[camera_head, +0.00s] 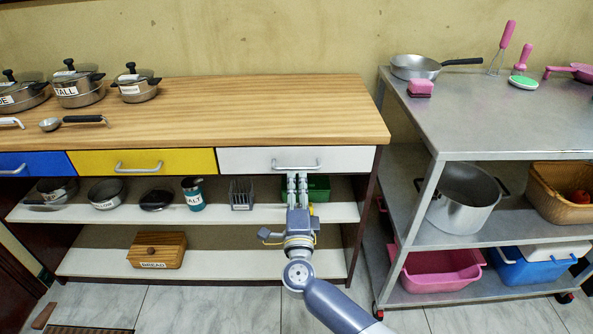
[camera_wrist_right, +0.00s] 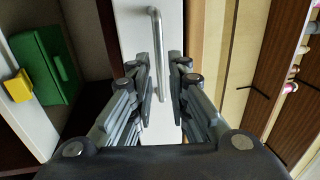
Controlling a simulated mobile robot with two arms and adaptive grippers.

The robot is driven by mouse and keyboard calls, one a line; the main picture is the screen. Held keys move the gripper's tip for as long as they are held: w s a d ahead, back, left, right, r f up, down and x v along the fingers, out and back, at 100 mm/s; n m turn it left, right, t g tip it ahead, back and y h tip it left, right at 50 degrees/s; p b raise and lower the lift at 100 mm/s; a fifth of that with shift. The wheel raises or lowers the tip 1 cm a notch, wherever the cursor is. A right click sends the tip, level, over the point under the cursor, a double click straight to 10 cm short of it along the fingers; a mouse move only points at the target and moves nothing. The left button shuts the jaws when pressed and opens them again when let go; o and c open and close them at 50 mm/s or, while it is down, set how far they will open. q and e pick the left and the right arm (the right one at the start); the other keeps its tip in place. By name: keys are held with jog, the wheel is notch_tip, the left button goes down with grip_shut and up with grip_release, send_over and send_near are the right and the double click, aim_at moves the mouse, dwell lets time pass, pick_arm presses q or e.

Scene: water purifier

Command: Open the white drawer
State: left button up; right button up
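The white drawer (camera_head: 340,159) is shut, flush in the front of the wooden counter at its right end. Its silver bar handle (camera_head: 296,166) is mounted across the middle of its front. My right gripper (camera_head: 297,178) is just in front of and slightly below the handle. In the right wrist view the gripper (camera_wrist_right: 161,85) is open, with a gap between its fingers. The handle (camera_wrist_right: 157,50) shows between and beyond the fingertips there, and nothing is gripped. The drawer front (camera_wrist_right: 135,40) also shows in the wrist view. My left gripper is not in view.
A yellow drawer (camera_head: 185,161) and a blue drawer (camera_head: 40,164) sit left of the white one, both shut. A green box (camera_head: 319,188) stands on the shelf below. A metal cart (camera_head: 437,160) with pots and bins stands to the right.

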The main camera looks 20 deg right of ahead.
aim_at(297, 168)
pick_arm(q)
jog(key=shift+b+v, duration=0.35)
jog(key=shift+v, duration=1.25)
pick_arm(e)
jog(key=shift+x, duration=2.75)
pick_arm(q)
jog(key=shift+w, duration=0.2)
pick_arm(e)
grip_shut()
